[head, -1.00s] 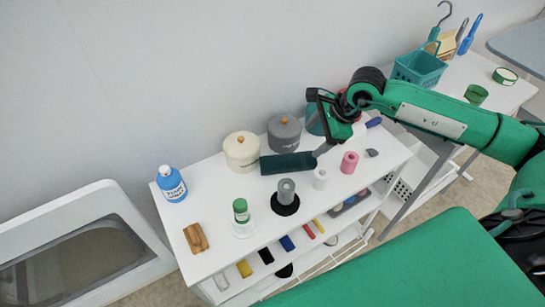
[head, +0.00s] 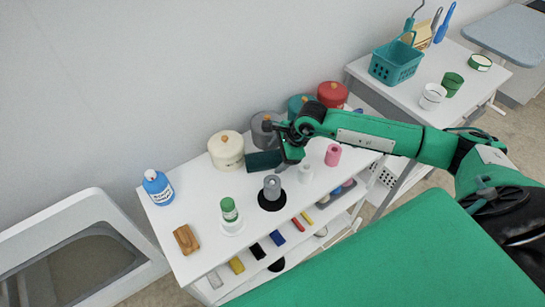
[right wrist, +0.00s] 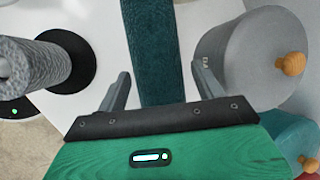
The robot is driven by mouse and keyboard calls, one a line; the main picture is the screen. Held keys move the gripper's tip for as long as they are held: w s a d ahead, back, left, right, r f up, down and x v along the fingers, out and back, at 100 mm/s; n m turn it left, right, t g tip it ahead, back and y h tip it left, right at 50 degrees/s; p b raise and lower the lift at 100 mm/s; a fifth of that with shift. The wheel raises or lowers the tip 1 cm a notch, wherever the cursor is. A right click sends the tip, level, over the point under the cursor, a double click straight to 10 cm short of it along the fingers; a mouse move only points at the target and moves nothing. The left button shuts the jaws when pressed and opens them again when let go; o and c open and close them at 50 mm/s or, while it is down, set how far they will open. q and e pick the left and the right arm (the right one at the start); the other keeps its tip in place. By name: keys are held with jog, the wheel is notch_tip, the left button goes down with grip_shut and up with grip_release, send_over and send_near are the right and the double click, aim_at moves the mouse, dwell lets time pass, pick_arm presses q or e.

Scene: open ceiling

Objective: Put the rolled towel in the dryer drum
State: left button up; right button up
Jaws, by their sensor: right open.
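The rolled towel (head: 263,161) is dark teal and lies on the white shelf top, in front of the canisters. My right gripper (head: 283,160) is over its right part and hides some of it. In the right wrist view the towel (right wrist: 158,50) runs between the two open fingers of the gripper (right wrist: 160,80), with a gap on each side. I cannot tell how far below the fingertips it lies. My left gripper is out of view.
A cream canister (head: 226,152) and a grey canister (head: 264,128) stand behind the towel. A grey roll on a black disc (head: 272,187) stands in front, with a white cylinder (head: 305,174) and a pink spool (head: 333,155) to its right. A blue bottle (head: 158,188) stands left.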

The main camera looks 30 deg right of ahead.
jog(key=c, duration=0.8)
jog(key=shift+r, duration=0.2)
